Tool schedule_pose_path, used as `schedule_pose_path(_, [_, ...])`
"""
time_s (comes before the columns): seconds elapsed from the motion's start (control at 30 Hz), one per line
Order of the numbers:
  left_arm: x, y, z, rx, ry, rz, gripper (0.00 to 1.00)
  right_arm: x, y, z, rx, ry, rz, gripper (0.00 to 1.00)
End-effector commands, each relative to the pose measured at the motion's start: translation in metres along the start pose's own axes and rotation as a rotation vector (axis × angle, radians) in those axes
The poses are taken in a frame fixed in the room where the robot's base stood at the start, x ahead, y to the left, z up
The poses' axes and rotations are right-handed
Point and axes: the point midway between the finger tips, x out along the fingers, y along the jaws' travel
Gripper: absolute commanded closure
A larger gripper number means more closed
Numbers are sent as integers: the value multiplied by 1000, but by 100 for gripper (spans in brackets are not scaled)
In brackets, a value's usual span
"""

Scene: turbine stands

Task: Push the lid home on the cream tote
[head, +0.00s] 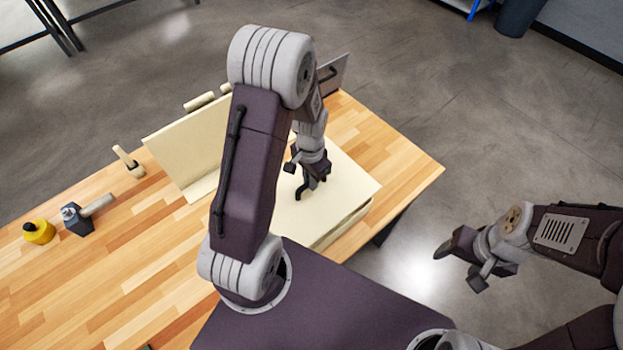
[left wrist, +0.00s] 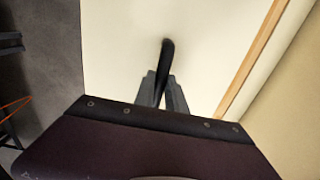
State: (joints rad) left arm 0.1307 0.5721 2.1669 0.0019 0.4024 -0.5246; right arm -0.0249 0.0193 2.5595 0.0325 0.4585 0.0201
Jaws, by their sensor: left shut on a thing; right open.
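The cream tote (head: 345,226) sits near the right end of the wooden table, with its flat cream lid (head: 345,184) on top. The lid fills much of the left wrist view (left wrist: 125,45). Its front right edge shows above the tote wall; I cannot tell whether a gap lies between them. My left gripper (head: 308,186) is over the lid, shut on a black handle (left wrist: 167,52) standing on it. My left arm hides the lid's left side. My right gripper (head: 461,264) is open and empty, out over the floor to the right of the table.
An upright cream panel (head: 185,140) stands left of my arm, and a grey panel (head: 337,78) with a dark handle is behind. A wooden mallet (head: 128,162), a grey-headed hammer (head: 82,217) and a yellow item (head: 38,232) lie left. The table's right corner (head: 415,165) is clear.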

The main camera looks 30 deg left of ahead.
Motion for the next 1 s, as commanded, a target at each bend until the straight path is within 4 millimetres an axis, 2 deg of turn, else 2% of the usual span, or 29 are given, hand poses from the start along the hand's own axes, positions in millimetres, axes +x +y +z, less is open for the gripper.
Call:
schedule_pose_path(0.27, [33,0,0,0,0,0,100,32,1,4,0,-1,0,36])
schedule_pose_path(0.4, [44,0,0,0,0,0,100,39,1,4,0,-1,0,36])
schedule_pose_path(1.0, [47,0,2,0,2,0,100,39,1,4,0,0,0,36])
